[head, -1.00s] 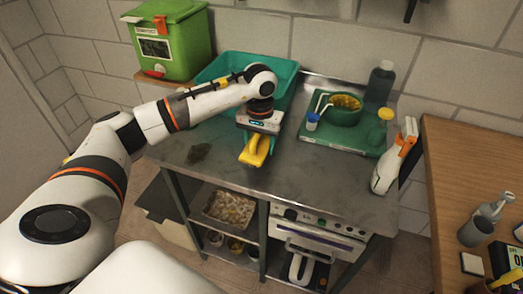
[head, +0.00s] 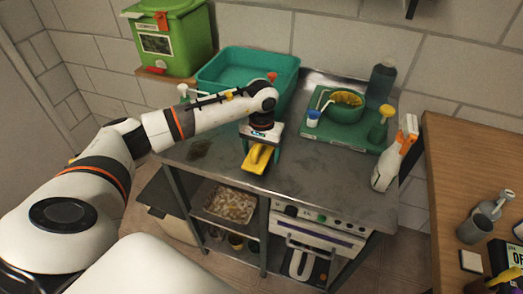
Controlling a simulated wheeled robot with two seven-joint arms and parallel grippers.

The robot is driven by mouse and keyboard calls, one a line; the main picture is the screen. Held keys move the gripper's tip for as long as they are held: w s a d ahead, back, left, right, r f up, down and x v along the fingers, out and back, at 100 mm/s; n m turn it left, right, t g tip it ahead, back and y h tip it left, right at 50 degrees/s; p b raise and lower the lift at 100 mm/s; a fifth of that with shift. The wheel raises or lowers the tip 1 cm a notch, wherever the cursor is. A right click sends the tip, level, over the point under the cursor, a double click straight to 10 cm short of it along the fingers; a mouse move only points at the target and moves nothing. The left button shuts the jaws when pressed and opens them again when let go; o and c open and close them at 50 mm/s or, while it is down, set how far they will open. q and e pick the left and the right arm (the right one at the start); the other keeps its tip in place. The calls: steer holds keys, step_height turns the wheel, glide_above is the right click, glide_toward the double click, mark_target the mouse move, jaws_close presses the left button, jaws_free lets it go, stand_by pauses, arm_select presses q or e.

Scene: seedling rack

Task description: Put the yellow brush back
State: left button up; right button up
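The yellow brush (head: 257,160) is at the front middle of the metal bench, right under my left gripper (head: 260,145). The gripper points down over the brush, with teal fingers beside it. The gripper appears shut on the brush, whose yellow front end sticks out toward me. The part between the fingers is partly hidden. The brush is at or just above the bench top; I cannot tell if it touches. My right gripper is not in view.
A teal tub (head: 290,72) stands behind my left arm. A green tray (head: 314,137) with a green bowl (head: 345,112) is at the right. A white spray bottle (head: 386,170) stands at the right edge. A dark patch (head: 199,149) lies left of the brush. The front right bench is clear.

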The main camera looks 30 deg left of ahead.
arm_select(q)
steer(key=shift+r, duration=0.45)
step_height(320, 180, up, 11)
steer(key=shift+r+b, duration=0.2)
steer(key=shift+b, duration=0.85)
